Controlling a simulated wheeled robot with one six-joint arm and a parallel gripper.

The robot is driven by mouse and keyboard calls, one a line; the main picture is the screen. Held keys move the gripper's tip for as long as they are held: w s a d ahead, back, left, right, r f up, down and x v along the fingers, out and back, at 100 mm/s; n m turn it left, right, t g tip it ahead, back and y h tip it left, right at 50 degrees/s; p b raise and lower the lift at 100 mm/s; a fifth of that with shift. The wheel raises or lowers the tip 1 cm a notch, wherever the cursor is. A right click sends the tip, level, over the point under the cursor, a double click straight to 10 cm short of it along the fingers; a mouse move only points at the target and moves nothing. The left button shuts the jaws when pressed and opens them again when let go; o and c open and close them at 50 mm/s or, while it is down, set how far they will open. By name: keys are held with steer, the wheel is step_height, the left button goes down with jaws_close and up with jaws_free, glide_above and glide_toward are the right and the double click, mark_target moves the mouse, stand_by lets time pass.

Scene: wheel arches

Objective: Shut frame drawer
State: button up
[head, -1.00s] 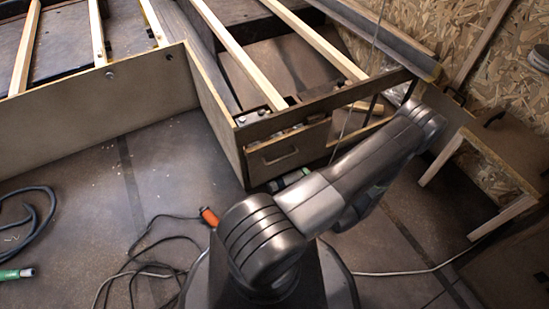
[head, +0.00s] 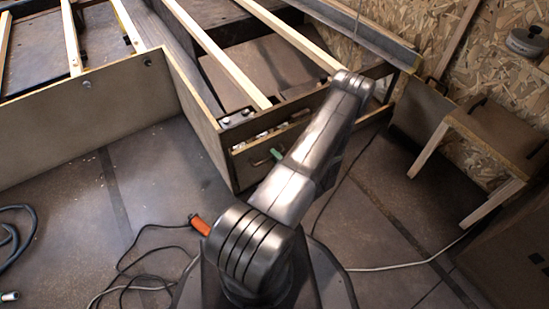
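The frame drawer (head: 251,157) has a brown front with a handle, below the rail at the near corner of the wooden frame (head: 215,130). A narrow strip of its inside, with small pale items, shows between the rail and the drawer front, so it seems to stand slightly out. My arm covers the drawer's right part. A small green piece shows in front of the drawer beside my arm; I cannot tell what it belongs to. My gripper is not clearly visible; the arm links hide that area.
An orange-handled tool (head: 200,226) with a black cable lies on the floor left of my base. A wooden bench-like piece (head: 470,140) stands at the right. Slats (head: 215,52) cross the frame. Floor left of the drawer is mostly clear.

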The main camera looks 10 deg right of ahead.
mark_target(269, 149)
steer(key=shift+w+a+f, duration=0.1)
steer(key=shift+w+a, duration=0.15)
steer(key=shift+w, duration=0.35)
jaws_close()
steer(key=x, duration=0.1)
steer(key=b+x, duration=0.1)
steer(key=x, duration=0.1)
steer(key=shift+w+a+r+b, duration=0.15)
steer(key=shift+w+r+b, duration=0.15)
steer(key=shift+w, duration=0.1)
jaws_free()
steer(key=shift+w, duration=0.1)
steer(key=shift+r, duration=0.1)
steer(key=p+v, duration=0.3)
steer(key=v, duration=1.1)
steer(key=shift+f, duration=0.25)
